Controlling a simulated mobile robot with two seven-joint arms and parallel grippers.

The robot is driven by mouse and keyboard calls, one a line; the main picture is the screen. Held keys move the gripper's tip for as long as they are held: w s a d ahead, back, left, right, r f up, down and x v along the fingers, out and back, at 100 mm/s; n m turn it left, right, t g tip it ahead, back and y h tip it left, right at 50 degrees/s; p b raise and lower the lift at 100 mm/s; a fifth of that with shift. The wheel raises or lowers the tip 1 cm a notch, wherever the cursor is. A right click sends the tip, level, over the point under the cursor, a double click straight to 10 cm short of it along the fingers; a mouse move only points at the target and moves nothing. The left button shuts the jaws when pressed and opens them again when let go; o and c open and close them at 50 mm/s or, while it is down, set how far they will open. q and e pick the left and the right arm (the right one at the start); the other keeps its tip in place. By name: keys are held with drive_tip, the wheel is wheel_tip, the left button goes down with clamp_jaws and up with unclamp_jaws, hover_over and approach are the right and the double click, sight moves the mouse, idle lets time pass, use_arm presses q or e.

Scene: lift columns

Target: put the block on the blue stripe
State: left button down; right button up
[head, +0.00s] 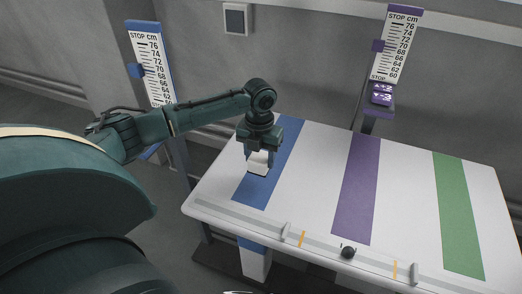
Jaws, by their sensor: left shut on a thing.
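My left gripper (259,151) points down and is shut on a small white block (258,165). The block shows against the blue stripe (254,190), the leftmost of the coloured bands on the white table (316,180). I cannot tell whether the block touches the table or hangs a little above it. The gripper hides part of the block and of the stripe.
A purple stripe (357,190) and a green stripe (459,215) cross the table further right. Its top is otherwise clear. A rail with a black knob (348,252) runs along the front edge. Scale columns stand behind, one blue (152,65), one purple (396,45).

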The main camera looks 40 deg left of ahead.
sight(260, 169)
use_arm(q)
drive_tip(key=shift+w+f+b, duration=0.1)
drive_tip(key=shift+f+b, duration=0.2)
drive_tip(key=shift+f, duration=2.05)
drive_tip(key=c, duration=0.6)
unclamp_jaws()
drive_tip(key=shift+f, duration=0.2)
drive_tip(key=shift+c, duration=0.2)
wheel_tip(260, 169, up, 12)
drive_tip(key=shift+r+p, duration=0.15)
drive_tip(key=shift+p, duration=0.5)
